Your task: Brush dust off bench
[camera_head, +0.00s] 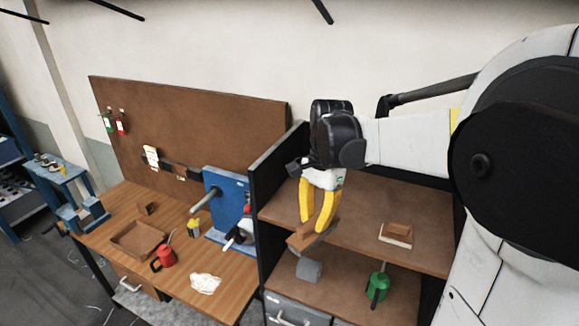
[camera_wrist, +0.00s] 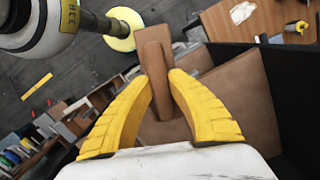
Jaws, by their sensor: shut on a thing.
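My gripper (camera_head: 319,228), with yellow fingers, is shut on a brown wooden brush (camera_head: 306,240) and holds it over the shelf unit. In the wrist view, the brush (camera_wrist: 157,75) sits between the two fingertips (camera_wrist: 160,85), its handle pointing back towards the palm. Its lower side is mostly hidden there. The wooden bench (camera_head: 186,254) stands to the left of my gripper. A whitish patch that looks like dust (camera_head: 205,283) lies near its front edge; it also shows in the wrist view (camera_wrist: 242,12). The brush is well apart from it.
A dark upright panel (camera_head: 266,195) stands between bench and shelves. The bench bears a red oil can (camera_head: 164,257), a brown tray (camera_head: 138,238) and a blue machine (camera_head: 226,205). A wooden-topped block (camera_head: 397,231), a grey block (camera_head: 309,270) and a green can (camera_head: 377,287) are on the shelves.

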